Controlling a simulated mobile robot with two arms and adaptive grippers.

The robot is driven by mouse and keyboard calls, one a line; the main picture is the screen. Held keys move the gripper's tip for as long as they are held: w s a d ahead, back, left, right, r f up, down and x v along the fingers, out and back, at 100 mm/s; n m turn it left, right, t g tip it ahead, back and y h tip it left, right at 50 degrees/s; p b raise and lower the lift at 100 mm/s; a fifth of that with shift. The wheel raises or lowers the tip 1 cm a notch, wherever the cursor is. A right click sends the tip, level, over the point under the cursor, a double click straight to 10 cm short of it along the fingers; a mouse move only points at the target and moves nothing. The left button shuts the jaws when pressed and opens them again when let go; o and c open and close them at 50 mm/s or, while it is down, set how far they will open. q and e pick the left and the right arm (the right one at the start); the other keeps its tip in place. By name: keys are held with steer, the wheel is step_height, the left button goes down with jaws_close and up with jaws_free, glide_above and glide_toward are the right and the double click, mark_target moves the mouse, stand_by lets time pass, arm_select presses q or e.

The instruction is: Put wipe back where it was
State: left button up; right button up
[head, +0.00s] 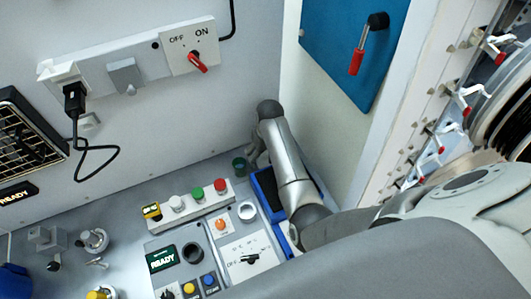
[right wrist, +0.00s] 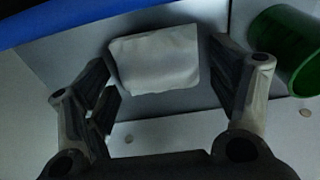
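The wipe (right wrist: 155,60), a white folded cloth, shows in the right wrist view between the fingertips of my right gripper (right wrist: 165,70). The fingers stand wide apart on either side of it, with a dark gap at the right finger. How close the left fingertip is to its edge is hard to judge. In the head view my right gripper (head: 256,152) points down at the back of the worktop, beside the green cup; the wipe is hidden there. My left gripper is not in view.
The green cup (head: 239,166) stands close to my right gripper; it also shows in the right wrist view (right wrist: 285,48). A blue-edged tray (head: 265,192) lies beside my forearm. A button box (head: 197,205) and a control panel (head: 215,255) fill the worktop in front.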

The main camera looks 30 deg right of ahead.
mark_target(267, 160)
steer(key=shift+r, duration=0.45)
arm_select(q)
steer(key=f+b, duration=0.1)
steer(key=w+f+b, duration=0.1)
steer(key=b, duration=0.1)
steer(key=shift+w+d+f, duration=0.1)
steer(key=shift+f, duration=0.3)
arm_select(e)
step_height(267, 160, up, 12)
steer(key=s, duration=0.1)
steer(key=shift+s+f, duration=0.2)
steer(key=shift+s, duration=0.1)
steer(key=shift+a+f, duration=0.1)
